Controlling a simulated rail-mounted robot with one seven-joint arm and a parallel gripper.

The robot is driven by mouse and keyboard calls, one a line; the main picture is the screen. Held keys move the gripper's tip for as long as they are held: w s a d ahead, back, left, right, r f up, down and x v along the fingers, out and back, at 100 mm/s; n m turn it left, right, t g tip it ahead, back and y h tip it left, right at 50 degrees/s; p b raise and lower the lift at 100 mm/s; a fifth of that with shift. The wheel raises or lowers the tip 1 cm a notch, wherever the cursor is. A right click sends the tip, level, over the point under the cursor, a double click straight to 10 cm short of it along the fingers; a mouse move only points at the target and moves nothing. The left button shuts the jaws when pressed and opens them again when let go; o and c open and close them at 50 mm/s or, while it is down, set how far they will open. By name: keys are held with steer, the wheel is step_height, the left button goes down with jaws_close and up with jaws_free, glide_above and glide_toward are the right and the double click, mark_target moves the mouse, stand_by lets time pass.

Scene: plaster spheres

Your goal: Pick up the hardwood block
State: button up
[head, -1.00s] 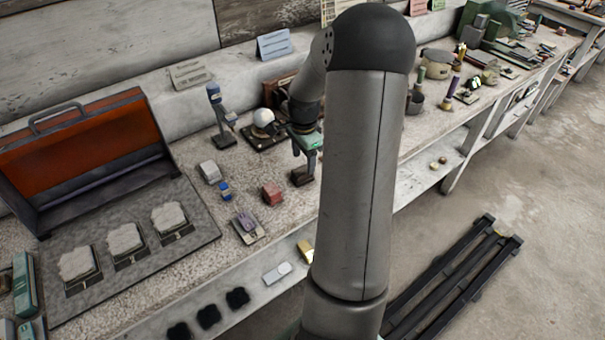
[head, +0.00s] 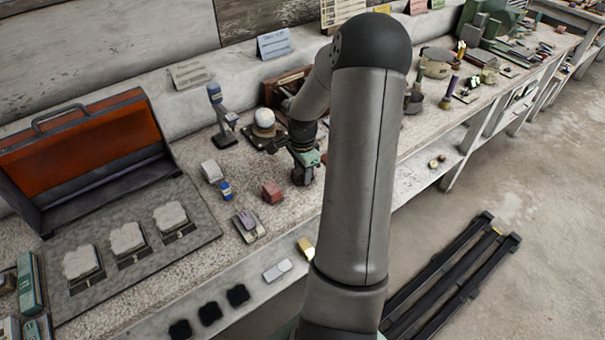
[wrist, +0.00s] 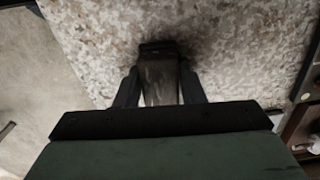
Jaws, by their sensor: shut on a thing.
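The hardwood block is a small dark brown piece. In the wrist view the block (wrist: 160,82) sits between the two dark fingers of my gripper (wrist: 158,88), which is shut on it. In the head view my gripper (head: 304,172) is low over the speckled worktop, and the fingers and my arm largely cover the block. I cannot tell whether the block still touches the worktop.
A white sphere (head: 265,118) on a dark stand is just behind. A blue clamp-like stand (head: 220,115) and an open orange-lined case (head: 85,155) are farther left. The worktop's front edge is near.

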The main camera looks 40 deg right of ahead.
steer(key=shift+r+b, duration=0.3)
steer(key=shift+r, duration=0.3)
steer(key=s+d+r+b, duration=0.3)
steer(key=s+d+r, duration=0.3)
steer(key=s+r, duration=0.5)
steer(key=shift+s+r, duration=0.4)
steer(key=shift+s, duration=0.5)
steer(key=shift+o, duration=1.1)
steer(key=shift+c, duration=1.3)
steer(key=shift+w, duration=0.1)
